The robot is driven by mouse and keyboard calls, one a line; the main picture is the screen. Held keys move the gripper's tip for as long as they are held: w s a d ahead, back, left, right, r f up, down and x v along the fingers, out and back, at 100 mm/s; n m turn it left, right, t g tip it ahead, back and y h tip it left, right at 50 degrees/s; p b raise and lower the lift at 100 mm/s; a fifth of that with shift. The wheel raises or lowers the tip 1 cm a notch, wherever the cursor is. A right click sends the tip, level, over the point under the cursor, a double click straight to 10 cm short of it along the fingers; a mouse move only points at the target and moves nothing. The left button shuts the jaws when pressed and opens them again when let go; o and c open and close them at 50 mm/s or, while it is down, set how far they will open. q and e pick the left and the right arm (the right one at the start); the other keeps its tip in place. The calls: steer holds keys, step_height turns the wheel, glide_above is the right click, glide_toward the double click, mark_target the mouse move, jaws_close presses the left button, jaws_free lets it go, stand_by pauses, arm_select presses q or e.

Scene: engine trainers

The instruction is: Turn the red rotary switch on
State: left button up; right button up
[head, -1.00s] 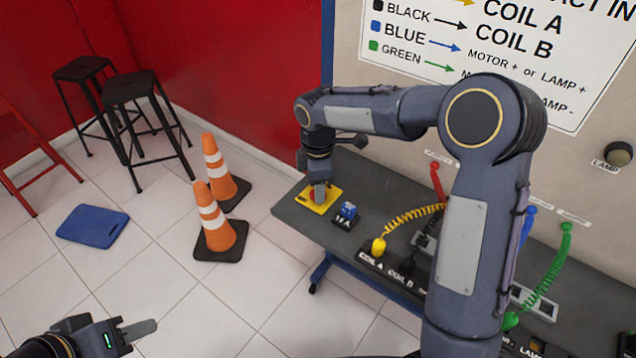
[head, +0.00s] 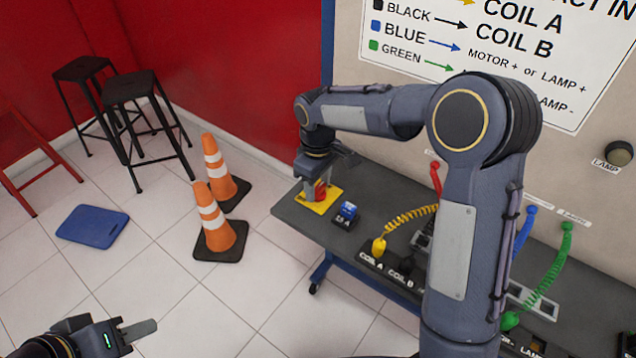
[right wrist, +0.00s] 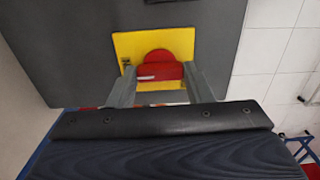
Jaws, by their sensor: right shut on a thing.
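The red rotary switch (head: 320,190) sits on a yellow plate (head: 317,206) at the far left end of the grey bench. My right gripper (head: 319,187) is over it, pointing down, with its fingers at the red knob. In the right wrist view the red knob (right wrist: 160,70) lies between the two fingers (right wrist: 158,88), on the yellow plate (right wrist: 128,46). The gripper is shut on the knob, and the fingers hide part of it. My left gripper (head: 138,331) is at the bottom left, away from the bench; the gap between its fingers cannot be made out.
A blue switch block (head: 346,213) stands beside the yellow plate. Coil sockets with yellow, black, red, blue and green leads run along the bench (head: 290,212). Two orange cones (head: 218,222), dark stools (head: 140,88) and a blue board (head: 92,226) are on the floor.

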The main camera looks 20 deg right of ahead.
mark_target(318, 187)
stand_by(0.6)
steer(key=o, duration=1)
step_height(318, 187, up, 7)
steer(key=shift+r, duration=0.45)
steer(key=shift+d, duration=0.1)
steer(key=s+d+r+m+t+y, duration=0.2)
steer(key=s+d+m, duration=0.1)
steer(key=s, duration=0.7)
steer(key=s+d+r+m+t+y, duration=0.15)
steer(key=s+d+m, duration=0.25)
steer(key=s, duration=0.6)
steer(key=s+f+m, duration=0.1)
steer(key=s, duration=0.1)
steer(key=s+a+f+t, duration=0.1)
steer(key=s, duration=0.2)
steer(key=s+a+f+m+t, duration=0.1)
steer(key=s+f, duration=0.1)
steer(key=shift+s+m, duration=0.3)
